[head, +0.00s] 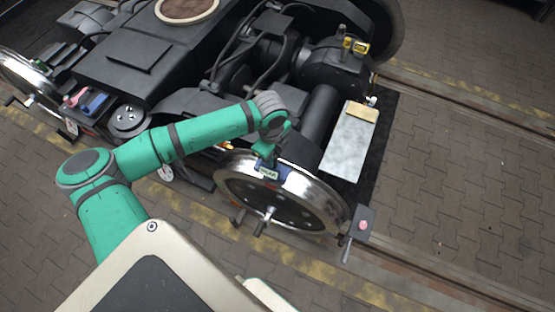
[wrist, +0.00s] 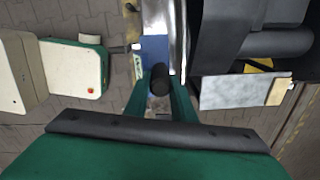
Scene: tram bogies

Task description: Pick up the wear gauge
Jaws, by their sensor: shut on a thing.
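The wear gauge (head: 267,171) looks like a blue block with a small pale label and a dark round grip. It is at the top of the near steel wheel's rim in the head view. My gripper (head: 265,149) is over it and shut on its dark grip. In the wrist view the gauge's blue body (wrist: 154,47) lies beyond the green fingers, beside the shiny rim. The dark grip sits between the fingertips of my gripper (wrist: 160,82). I cannot tell whether the gauge touches the wheel.
The near wheel (head: 290,192) and the dark bogie frame (head: 135,55) are close around my gripper. A grey plate (head: 345,150) with a tan block lies to the right. A box with a red button (head: 362,224) stands near the rail. Paving at the far right is clear.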

